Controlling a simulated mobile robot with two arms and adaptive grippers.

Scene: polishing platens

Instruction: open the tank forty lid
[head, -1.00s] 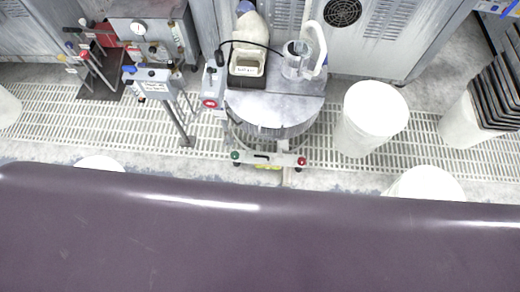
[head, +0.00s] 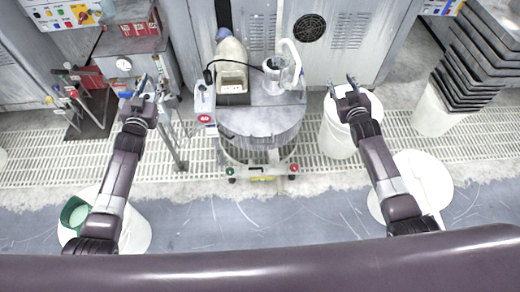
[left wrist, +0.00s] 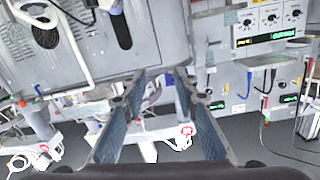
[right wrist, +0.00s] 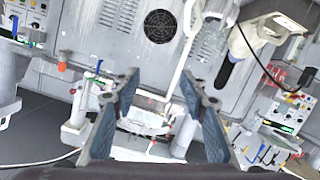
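I cannot tell which vessel is tank forty, as no readable number shows. A round grey drum (head: 262,126) with a flat top stands on a low wheeled frame in the middle of the head view. A clear jug (head: 281,76) and a bottle in a dark tray (head: 231,80) are on its top. My left gripper (head: 144,86) is left of the drum, in front of grey equipment. My right gripper (head: 342,85) is right of it, over a white bucket (head: 338,136) in the picture. Both are open and empty in their wrist views, fingers spread (left wrist: 158,77) (right wrist: 160,75).
Stacked dark trays (head: 482,58) sit above a white bin (head: 434,114) at the right. More white buckets stand near me at left and right (head: 432,170). A grey stand with a red button (head: 204,117) is beside the drum. Grated floor (head: 307,150) lies between.

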